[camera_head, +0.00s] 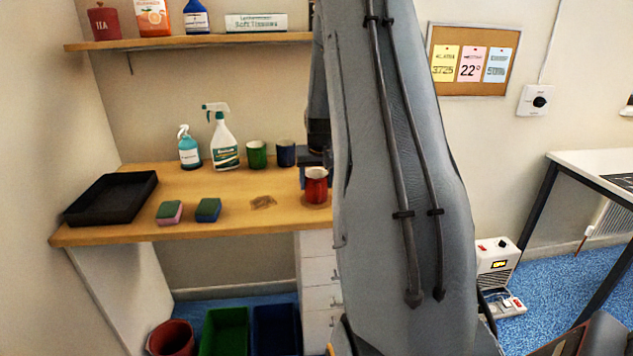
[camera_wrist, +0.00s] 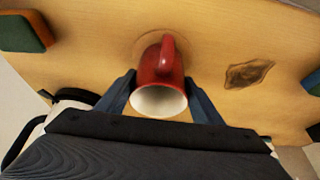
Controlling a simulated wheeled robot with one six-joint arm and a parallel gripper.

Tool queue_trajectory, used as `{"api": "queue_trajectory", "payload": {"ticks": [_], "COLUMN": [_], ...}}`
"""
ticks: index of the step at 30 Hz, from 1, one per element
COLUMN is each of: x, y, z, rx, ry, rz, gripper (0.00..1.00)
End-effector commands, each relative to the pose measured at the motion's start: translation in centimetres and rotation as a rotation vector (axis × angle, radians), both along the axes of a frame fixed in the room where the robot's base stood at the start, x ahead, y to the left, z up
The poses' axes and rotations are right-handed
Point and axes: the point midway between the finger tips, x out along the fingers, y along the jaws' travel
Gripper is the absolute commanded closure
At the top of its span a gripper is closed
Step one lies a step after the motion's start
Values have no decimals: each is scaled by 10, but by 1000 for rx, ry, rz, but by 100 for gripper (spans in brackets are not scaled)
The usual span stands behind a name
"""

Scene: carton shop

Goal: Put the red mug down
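The red mug (camera_head: 316,186) is upright at the right part of the wooden bench (camera_head: 120,233). In the wrist view the mug (camera_wrist: 160,75) shows its white inside, with its handle pointing toward the top of the picture. My gripper (camera_wrist: 161,82) has one dark finger on each side of the mug, and both appear to touch its wall. In the head view my gripper (camera_head: 315,165) is partly hidden behind my arm. The mug's base is over a faint round mark on the bench; I cannot tell whether it touches the wood.
A brown stain (camera_head: 263,202) lies left of the mug. Behind are a green mug (camera_head: 257,155), a blue mug (camera_head: 286,153) and spray bottles (camera_head: 222,142). Sponges (camera_head: 208,210) and a black tray (camera_head: 112,198) are farther left. Another sponge (camera_wrist: 24,32) shows in the wrist view.

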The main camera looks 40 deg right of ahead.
Motion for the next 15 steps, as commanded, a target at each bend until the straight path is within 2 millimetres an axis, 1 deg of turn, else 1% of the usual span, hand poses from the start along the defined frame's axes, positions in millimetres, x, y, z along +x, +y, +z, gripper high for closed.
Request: {"api": "queue_trajectory", "payload": {"ticks": [1,3,11,15], "x": [0,0,0,-1], "y": [0,0,0,0], "z": [0,0,0,6], "rx": [1,1,1,0], "ry": [1,1,1,0], "rz": [0,0,0,0], "gripper": [33,21,21,21]}}
